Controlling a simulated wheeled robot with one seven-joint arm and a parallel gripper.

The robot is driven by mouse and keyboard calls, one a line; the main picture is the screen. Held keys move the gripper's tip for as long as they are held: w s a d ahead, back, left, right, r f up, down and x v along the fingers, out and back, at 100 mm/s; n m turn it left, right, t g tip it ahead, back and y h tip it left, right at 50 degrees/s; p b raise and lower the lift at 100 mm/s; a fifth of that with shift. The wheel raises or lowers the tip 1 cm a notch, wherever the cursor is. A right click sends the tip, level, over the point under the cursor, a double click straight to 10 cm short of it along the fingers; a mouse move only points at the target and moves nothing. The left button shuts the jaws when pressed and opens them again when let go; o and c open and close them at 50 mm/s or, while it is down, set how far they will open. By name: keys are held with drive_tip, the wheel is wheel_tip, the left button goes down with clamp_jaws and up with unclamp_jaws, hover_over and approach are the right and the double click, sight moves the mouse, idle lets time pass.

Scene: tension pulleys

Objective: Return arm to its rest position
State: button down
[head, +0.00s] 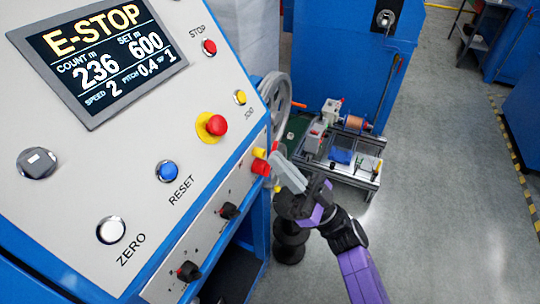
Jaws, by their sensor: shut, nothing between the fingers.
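My gripper (275,159) is near the middle of the head view, at the end of my black and purple arm, which reaches in from the lower right. Its grey fingers are shut with nothing held. The fingertips point up and left, close in the picture to small red and yellow knobs (261,162) on the right edge of the control panel (120,160). I cannot tell whether they touch. The panel display (95,55) reads E-STOP, count 236, set 600.
The panel carries a red button on a yellow base (212,125), a blue RESET button (166,171) and a ZERO button (111,230). A handwheel (278,100) and a low metal frame with a copper spool (353,122) stand beyond. Grey floor (440,190) is clear at right.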

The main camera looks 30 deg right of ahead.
drive_tip(key=shift+s+f, duration=0.1)
drive_tip(key=shift+f, duration=0.05)
idle(0.5)
drive_tip(key=d+r+m+t+h, duration=0.2)
drive_tip(key=d+t+h, duration=0.2)
drive_tip(key=h, duration=0.3)
drive_tip(key=s+f+m+h, duration=0.3)
drive_tip(key=s+m+h, duration=0.2)
drive_tip(key=h, duration=0.4)
drive_tip(key=s+a+f+g, duration=0.2)
drive_tip(key=s+f+g, duration=0.1)
drive_tip(key=s, duration=0.5)
drive_tip(key=s+a+f+g, duration=0.2)
drive_tip(key=s+f+g, duration=0.1)
drive_tip(key=s, duration=0.6)
drive_tip(key=s+a+f+g, duration=0.2)
drive_tip(key=s+g, duration=0.3)
drive_tip(key=s, duration=0.3)
drive_tip(key=shift+s+f, duration=0.3)
drive_tip(key=shift+f, duration=0.4)
